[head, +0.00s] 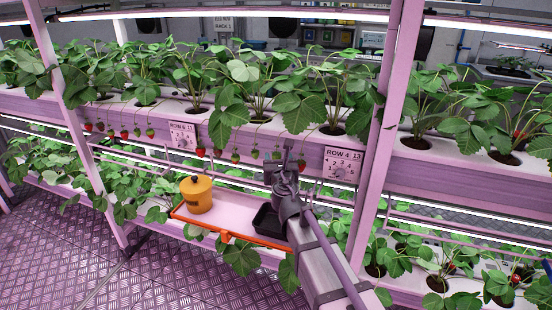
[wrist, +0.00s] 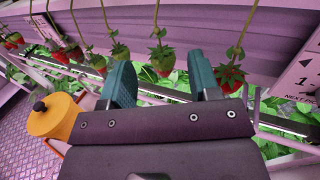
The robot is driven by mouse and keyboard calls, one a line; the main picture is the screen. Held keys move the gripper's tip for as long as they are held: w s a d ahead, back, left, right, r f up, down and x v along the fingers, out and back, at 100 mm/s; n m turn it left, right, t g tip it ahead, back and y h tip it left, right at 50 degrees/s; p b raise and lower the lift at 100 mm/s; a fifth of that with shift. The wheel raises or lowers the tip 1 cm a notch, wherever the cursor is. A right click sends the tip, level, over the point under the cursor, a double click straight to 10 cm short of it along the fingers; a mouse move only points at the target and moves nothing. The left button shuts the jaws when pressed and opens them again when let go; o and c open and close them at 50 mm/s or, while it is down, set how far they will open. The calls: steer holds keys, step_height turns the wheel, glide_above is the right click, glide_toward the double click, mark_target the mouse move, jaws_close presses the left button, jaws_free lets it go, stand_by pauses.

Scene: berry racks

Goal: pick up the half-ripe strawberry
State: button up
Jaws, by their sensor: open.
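A strawberry that looks part green and part red, the half-ripe one by its colour (wrist: 162,62), hangs on its stem in the wrist view. It appears between and beyond the fingertips of my gripper (wrist: 162,76). The two teal fingers are spread apart with nothing held between them. A greener berry (wrist: 120,54) hangs to the left, and a red berry (wrist: 229,78) hangs by the right finger. In the head view my gripper (head: 287,158) is by the hanging berries below the planter, and the half-ripe berry cannot be told apart there.
An orange-rimmed tray (head: 225,236) holds a yellow lidded pot (head: 197,194) and a black bin (head: 267,220). The planter gutter (wrist: 200,22) runs behind the berries. A row label (head: 343,163) is to the right, and a rack post (head: 385,130) stands beyond it. More red berries (wrist: 73,53) hang left.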

mark_target(277, 153)
steer(key=w, duration=0.3)
steer(key=w+a, duration=0.1)
steer(key=w, duration=0.1)
steer(key=shift+w+r, duration=0.15)
steer(key=shift+w, duration=0.15)
steer(key=shift+s+d, duration=0.1)
steer(key=c, duration=0.7)
steer(key=shift+o, duration=0.2)
